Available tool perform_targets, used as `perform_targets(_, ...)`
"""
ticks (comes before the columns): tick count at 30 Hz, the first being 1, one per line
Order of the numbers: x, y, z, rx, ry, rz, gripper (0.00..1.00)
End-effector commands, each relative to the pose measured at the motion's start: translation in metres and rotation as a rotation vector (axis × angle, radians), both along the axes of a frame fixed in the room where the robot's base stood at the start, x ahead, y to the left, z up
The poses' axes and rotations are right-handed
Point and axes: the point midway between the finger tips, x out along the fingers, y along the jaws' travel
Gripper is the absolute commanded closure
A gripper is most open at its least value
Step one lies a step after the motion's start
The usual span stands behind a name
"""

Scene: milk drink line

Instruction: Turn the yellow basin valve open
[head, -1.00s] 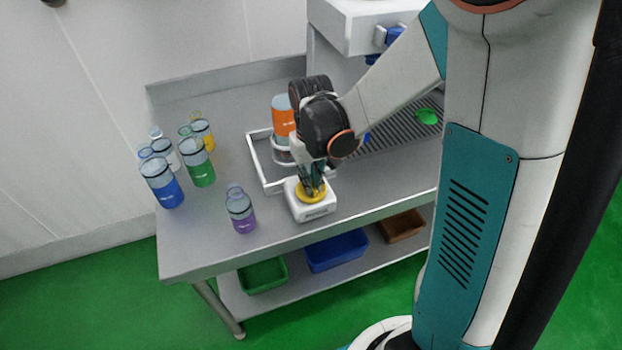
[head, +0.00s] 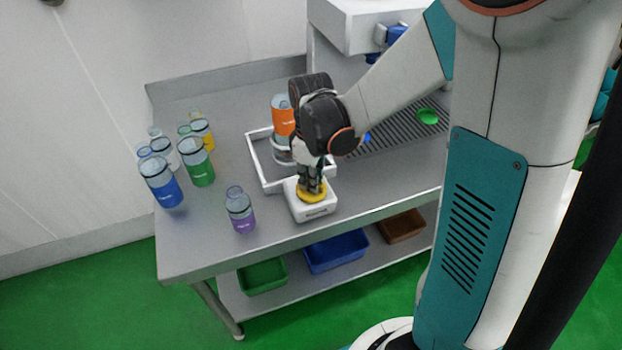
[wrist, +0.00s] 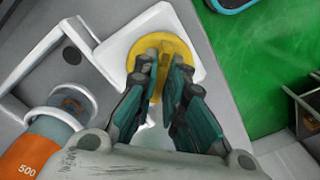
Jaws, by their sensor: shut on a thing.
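The yellow basin valve (head: 312,196) is a round yellow knob on a white box (head: 315,212) near the table's front edge. In the wrist view the yellow valve (wrist: 154,47) shows a raised grip running between my fingers. My gripper (head: 311,187) comes down on it from above and is shut on the raised grip. In the wrist view my gripper's fingertips (wrist: 163,68) lie on both sides of it. The fingers hide part of the knob.
A white frame (head: 255,160) joins the box, with an orange-labelled bottle (head: 284,118) inside it. A purple bottle (head: 240,212) stands left of the box. Blue (head: 163,187), green (head: 198,168) and other bottles stand farther left. Coloured bins, including a blue one (head: 337,252), sit on the lower shelf.

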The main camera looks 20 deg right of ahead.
Motion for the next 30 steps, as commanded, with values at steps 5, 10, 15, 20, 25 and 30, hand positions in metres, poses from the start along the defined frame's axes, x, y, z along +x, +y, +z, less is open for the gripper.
perform_targets(5, 0.0001, -0.0001, -0.0002, 0.0, 0.0, 0.165, 1.0)
perform_targets(10, 0.0001, -0.0001, -0.0002, 0.0, 0.0, 0.326, 1.0)
perform_targets(15, 0.0001, -0.0001, -0.0002, 0.0, 0.0, 0.478, 1.0)
perform_targets(20, 0.0001, -0.0001, -0.0001, 0.0, 0.0, 0.601, 1.0)
perform_targets(25, 0.0002, -0.0002, -0.0001, 0.0, 0.0, 0.701, 1.0)
perform_targets(30, 0.0003, -0.0001, 0.0, 0.0, -0.001, 0.765, 1.0)
